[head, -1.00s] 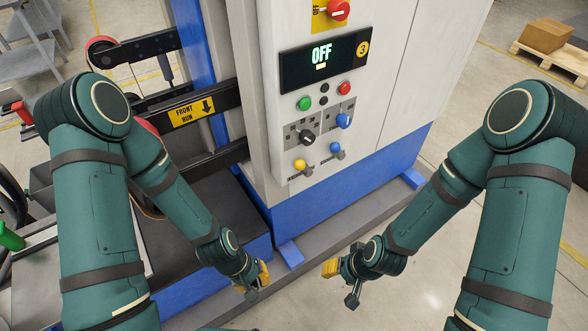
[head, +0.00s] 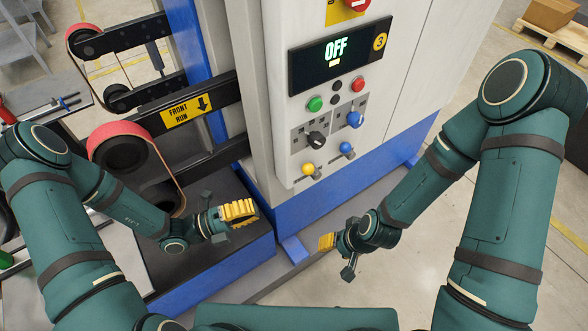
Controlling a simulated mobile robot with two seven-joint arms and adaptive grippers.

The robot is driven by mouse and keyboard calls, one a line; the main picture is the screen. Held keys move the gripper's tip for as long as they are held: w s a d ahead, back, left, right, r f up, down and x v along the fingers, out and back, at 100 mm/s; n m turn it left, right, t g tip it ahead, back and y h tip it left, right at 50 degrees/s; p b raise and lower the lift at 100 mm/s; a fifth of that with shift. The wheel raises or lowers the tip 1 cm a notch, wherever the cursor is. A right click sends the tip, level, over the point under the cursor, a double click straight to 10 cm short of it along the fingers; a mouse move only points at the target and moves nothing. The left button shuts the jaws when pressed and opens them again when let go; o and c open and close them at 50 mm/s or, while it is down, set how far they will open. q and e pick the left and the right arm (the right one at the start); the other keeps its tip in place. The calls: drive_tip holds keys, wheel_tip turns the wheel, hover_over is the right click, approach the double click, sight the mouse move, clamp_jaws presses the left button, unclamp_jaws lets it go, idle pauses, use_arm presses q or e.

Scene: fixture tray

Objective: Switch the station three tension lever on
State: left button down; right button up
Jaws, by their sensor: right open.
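The station three control panel (head: 345,110) is on the grey cabinet, with a display (head: 338,55) reading OFF and a 3 badge. Low on it are a yellow-tipped lever (head: 308,169) and a blue-tipped lever (head: 347,149). Above these are a black knob (head: 316,139) and a blue knob (head: 355,119). The labels are too small to tell which is the tension lever. My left gripper (head: 240,213), with yellow pads, is left of and below the panel, apart from it; its opening is unclear. My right gripper (head: 327,241) is open and empty, below the panel.
A green button (head: 315,104) and a red button (head: 358,84) sit above the knobs, with a red knob (head: 357,4) at the top. Left of the cabinet are a belt roller (head: 122,155) and the FRONT RUN bar (head: 187,109).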

sight(304, 168)
use_arm(q)
drive_tip(key=shift+w+a+r+n+t, duration=0.2)
drive_tip(key=shift+w+a+n+t, duration=0.25)
drive_tip(key=shift+n+t, duration=0.1)
drive_tip(key=shift+w+a+r+n+t, duration=0.15)
drive_tip(key=shift+w+a+n+t, duration=0.2)
drive_tip(key=shift+w+n+t, duration=0.15)
use_arm(e)
drive_tip(key=shift+w, duration=0.15)
use_arm(q)
drive_tip(key=shift+s, duration=0.1)
drive_tip(key=b+x, duration=0.1)
drive_tip(key=x, duration=1.3)
drive_tip(key=shift+d+f+b, duration=0.1)
drive_tip(key=shift+f+b, duration=0.05)
drive_tip(key=shift+b, duration=0.2)
use_arm(e)
drive_tip(key=shift+w+f, duration=0.15)
drive_tip(key=shift+f, duration=0.75)
